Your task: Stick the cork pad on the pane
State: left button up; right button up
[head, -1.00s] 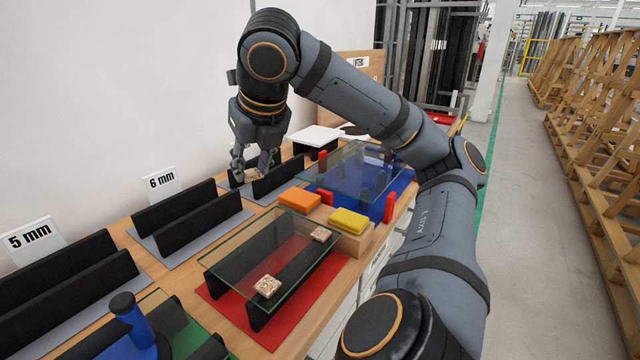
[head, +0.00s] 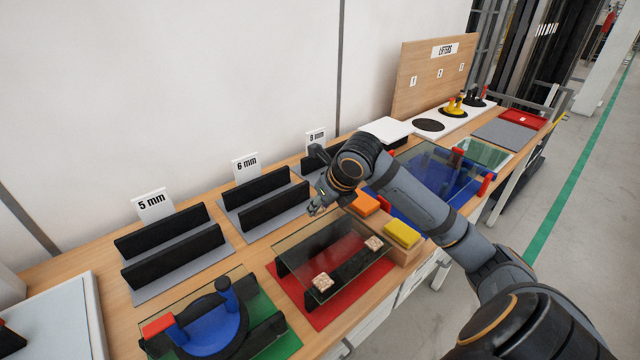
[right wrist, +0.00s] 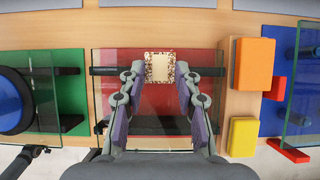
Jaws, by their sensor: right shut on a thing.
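My right gripper (head: 318,207) is shut on a speckled tan cork pad (right wrist: 159,67), which shows between its fingertips in the right wrist view. In the head view the gripper is by the far edge of the clear glass pane (head: 325,240), and the held pad is hard to make out. The pane lies on black supports over a red mat (head: 318,318). Two cork pads lie on its near corners, one at the left (head: 323,282) and one at the right (head: 374,243). I cannot tell whether the held pad touches the glass.
An orange block (head: 363,203) and a yellow block (head: 402,234) sit on a wooden stand right of the pane. A blue lifter (head: 212,330) stands on another pane at the left. Black slotted racks (head: 165,245) line the back. Another pane (head: 440,170) lies over a blue mat.

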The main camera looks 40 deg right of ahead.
aim_at(319, 214)
jog(key=shift+a+f, duration=0.15)
jog(key=shift+a, duration=0.05)
jog(key=shift+f, duration=0.15)
jog(key=shift+w, duration=0.1)
jog(key=shift+d, duration=0.1)
jog(key=shift+f+b, duration=0.8)
jog(key=shift+f, duration=0.95)
jog(key=shift+f, duration=0.15)
jog(key=shift+f+b, duration=0.65)
jog(key=shift+f, duration=0.35)
jog(key=shift+f, duration=0.1)
